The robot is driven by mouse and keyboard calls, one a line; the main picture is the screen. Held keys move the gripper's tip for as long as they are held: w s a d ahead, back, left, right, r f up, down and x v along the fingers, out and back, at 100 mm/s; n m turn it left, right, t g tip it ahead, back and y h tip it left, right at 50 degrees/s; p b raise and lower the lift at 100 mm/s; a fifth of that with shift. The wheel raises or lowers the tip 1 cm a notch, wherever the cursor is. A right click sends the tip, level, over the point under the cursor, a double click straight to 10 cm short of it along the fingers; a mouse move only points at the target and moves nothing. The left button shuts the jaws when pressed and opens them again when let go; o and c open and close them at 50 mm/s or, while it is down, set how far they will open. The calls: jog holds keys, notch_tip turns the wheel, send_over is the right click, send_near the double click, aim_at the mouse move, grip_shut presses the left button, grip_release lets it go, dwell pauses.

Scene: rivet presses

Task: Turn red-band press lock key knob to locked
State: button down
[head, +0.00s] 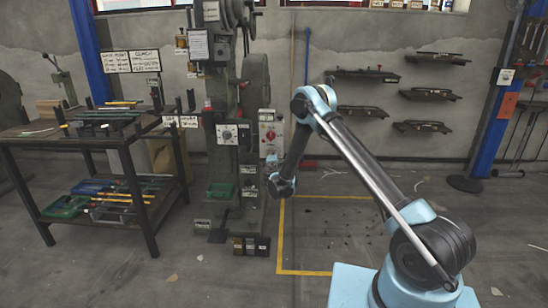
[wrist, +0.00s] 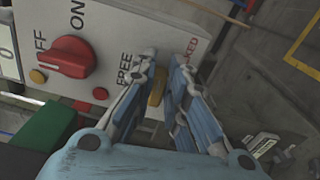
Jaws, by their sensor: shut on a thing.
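The lock key knob (wrist: 157,88) is a small brass-yellow piece on the pale control panel (wrist: 120,35), mostly hidden by my fingers. My gripper (wrist: 165,70) has its two blue-grey fingers on either side of it and is shut on it. The word FREE shows left of the fingers and a partly covered red LOCKED label shows to their upper right. I cannot tell which label the knob points to. In the head view, my gripper (head: 272,161) is low in front of the press (head: 225,110), just below the panel box (head: 267,130).
A large red OFF/ON knob (wrist: 68,58) sits left of my fingers on the same panel. A green bin (wrist: 45,130) is at lower left. A work table (head: 90,135) with tools stands left of the press. The yellow-marked floor (head: 335,230) at right is mostly clear.

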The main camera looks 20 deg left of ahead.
jog(key=shift+w+d+f+m, duration=0.15)
jog(key=shift+d+m, duration=0.05)
jog(key=shift+m, duration=0.5)
jog(key=c, duration=1.6)
grip_release()
jog(key=shift+a, duration=0.15)
jog(key=v, duration=0.7)
jog(key=shift+s, duration=0.25)
